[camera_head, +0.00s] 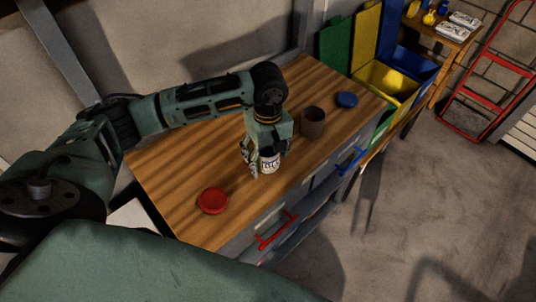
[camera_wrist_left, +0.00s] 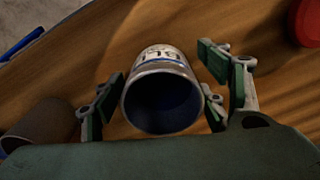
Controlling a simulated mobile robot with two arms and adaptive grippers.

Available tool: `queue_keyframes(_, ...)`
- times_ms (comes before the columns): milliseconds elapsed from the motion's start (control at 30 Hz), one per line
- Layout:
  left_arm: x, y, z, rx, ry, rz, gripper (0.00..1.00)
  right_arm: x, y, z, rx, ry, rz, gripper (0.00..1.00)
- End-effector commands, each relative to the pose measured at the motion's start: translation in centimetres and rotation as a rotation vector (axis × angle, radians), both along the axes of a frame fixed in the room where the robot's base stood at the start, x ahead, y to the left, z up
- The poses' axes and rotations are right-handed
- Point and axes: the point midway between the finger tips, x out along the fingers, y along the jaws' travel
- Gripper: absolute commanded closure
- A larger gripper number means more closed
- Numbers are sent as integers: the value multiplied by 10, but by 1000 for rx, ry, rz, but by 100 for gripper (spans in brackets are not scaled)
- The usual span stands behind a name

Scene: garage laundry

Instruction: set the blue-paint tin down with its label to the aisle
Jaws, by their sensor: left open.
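The blue-paint tin (camera_head: 269,162) stands upright on the wooden bench (camera_head: 180,160), near its front edge. Its white label with dark lettering faces the front of the bench, toward the aisle floor. In the left wrist view the tin (camera_wrist_left: 162,92) shows a dark blue inside and part of the label's lettering. My left gripper (camera_head: 262,158) is open, with its fingers on either side of the tin. In the left wrist view, gaps show between the tin and the gripper's fingers (camera_wrist_left: 165,92), clearest on the right. My right gripper is not in view.
A brown tin (camera_head: 312,124) and a blue lid (camera_head: 347,100) sit right of the gripper. A red lid (camera_head: 213,201) lies to the left. Drawers with a red handle (camera_head: 277,231) are below the bench front. Coloured bins (camera_head: 388,80) stand past the right end.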

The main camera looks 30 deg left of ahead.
Motion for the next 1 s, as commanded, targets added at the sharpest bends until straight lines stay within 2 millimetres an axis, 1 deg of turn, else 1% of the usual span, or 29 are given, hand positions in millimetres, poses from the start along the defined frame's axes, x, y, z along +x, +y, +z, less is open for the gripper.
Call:
queue_keyframes(100,0,0,5,0,0,0,32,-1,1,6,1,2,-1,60)
queue_keyframes(167,2,0,10,0,-5,0,32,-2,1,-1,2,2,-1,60)
queue_keyframes(267,2,0,28,0,-8,-2,32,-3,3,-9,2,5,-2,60)
queue_keyframes(500,2,0,81,0,-7,0,32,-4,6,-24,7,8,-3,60)
queue_keyframes(600,1,0,99,-1,-4,-1,32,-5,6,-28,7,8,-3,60)
queue_keyframes(700,1,0,112,-1,-3,1,32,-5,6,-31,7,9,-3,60)
queue_keyframes(833,0,0,121,-1,-1,0,32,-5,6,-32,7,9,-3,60)
queue_keyframes(1000,0,0,123,-1,1,0,32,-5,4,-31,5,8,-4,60)
